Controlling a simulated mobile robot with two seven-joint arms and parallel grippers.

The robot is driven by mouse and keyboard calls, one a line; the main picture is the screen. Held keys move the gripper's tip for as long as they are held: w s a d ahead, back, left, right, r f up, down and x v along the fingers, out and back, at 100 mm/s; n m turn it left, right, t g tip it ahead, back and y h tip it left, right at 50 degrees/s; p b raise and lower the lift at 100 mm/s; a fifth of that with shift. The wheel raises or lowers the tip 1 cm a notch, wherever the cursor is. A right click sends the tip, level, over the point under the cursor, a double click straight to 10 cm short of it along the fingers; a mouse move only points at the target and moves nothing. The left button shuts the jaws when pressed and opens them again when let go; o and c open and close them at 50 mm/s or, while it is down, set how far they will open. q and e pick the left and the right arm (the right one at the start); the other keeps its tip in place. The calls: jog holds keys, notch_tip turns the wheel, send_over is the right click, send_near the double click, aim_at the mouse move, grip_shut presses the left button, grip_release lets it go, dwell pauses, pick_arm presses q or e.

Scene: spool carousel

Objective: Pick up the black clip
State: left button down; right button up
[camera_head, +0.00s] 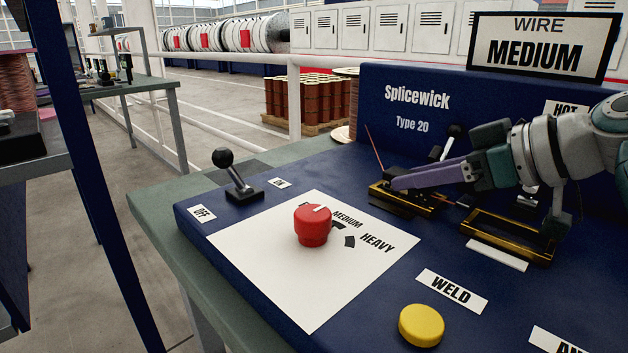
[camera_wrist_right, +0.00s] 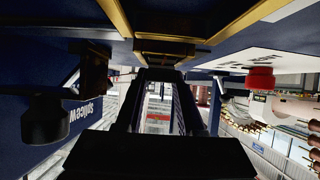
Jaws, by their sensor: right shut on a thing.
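My right gripper (camera_head: 398,183) comes in from the right, with its long purple fingers low over the left brass-edged black holder (camera_head: 425,208) on the blue machine. Its fingertips are shut on a small dark piece at that holder, which I take to be the black clip. The fingers mostly hide the clip, and I cannot tell whether it is clear of the holder. In the wrist view the dark fingers (camera_wrist_right: 165,72) close in toward the brass-edged holder. My left gripper is not in view.
A second brass-edged holder (camera_head: 508,238) lies to the right. A thin red wire (camera_head: 374,146) stands up beside the fingertips. A red knob (camera_head: 312,226), a black-balled lever (camera_head: 237,178) and a yellow button (camera_head: 421,325) stand on the panel. The blue Splicewick back wall (camera_head: 400,120) rises behind.

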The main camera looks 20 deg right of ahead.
grip_shut()
